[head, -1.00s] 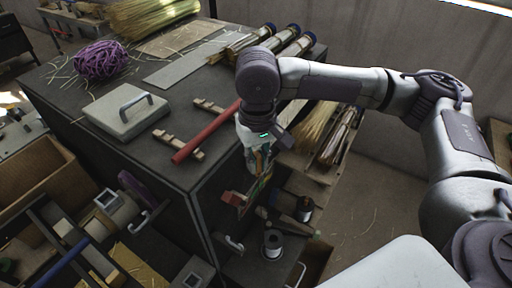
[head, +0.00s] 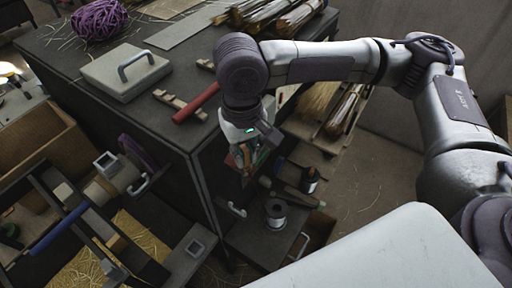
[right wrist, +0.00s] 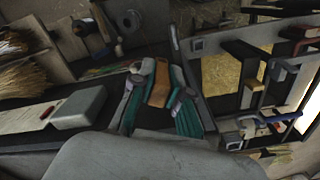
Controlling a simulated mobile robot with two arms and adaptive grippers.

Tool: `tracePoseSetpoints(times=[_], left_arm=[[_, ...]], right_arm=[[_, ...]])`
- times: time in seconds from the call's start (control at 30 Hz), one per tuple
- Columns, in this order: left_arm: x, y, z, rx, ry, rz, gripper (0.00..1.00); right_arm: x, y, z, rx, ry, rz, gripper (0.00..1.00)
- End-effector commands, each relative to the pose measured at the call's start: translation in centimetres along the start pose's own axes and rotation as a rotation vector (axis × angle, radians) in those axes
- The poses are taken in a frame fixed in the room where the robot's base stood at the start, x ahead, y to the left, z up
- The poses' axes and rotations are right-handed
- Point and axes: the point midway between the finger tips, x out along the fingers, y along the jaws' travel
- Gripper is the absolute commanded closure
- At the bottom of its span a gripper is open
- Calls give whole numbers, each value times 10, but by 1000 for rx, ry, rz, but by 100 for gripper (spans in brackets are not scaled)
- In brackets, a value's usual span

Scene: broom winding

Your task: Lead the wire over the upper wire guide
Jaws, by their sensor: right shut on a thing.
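My right gripper (head: 243,165) points down beside the dark workbench's right side. It also shows in the right wrist view (right wrist: 160,85), its fingers closed around a small orange-brown piece (right wrist: 159,88). I cannot tell whether wire is pinched with it. A spool of grey wire (head: 276,213) stands upright on a lower dark surface, below and right of the gripper. My left gripper is not in view.
The workbench (head: 200,136) carries a grey block with a handle (head: 127,73), a red rod (head: 196,103) and a purple cord bundle (head: 98,20). A dark frame with a blue handle (head: 60,229) stands lower left. Straw bundles (head: 316,107) lie right of the bench. Floor is open further right.

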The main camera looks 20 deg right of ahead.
Motion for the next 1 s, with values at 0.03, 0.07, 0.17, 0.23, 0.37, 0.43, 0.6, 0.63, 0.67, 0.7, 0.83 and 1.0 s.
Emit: tracePoseSetpoints(times=[0.03,0.07,0.17,0.23,0.37,0.43,0.6,0.63,0.67,0.7,0.83,1.0], left_arm=[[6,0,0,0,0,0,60],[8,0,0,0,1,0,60],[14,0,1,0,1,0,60],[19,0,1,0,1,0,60],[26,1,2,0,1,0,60],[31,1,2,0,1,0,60],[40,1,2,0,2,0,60],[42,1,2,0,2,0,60],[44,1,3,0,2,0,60],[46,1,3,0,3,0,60],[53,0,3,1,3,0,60],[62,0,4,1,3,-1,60]], right_arm=[[2,-8,1,-6,2,-1,100],[2,-13,3,-5,2,-1,100],[2,-26,6,-5,3,0,100],[2,-36,8,-4,1,-1,100],[2,-53,13,-5,1,0,100],[2,-63,15,-5,1,0,100],[2,-86,21,-4,1,0,100],[2,-90,22,-4,2,0,100],[2,-94,23,-4,2,0,100],[9,-92,23,1,-3,1,100],[28,-92,23,1,-3,-1,100],[52,-92,23,1,-4,-1,100]])
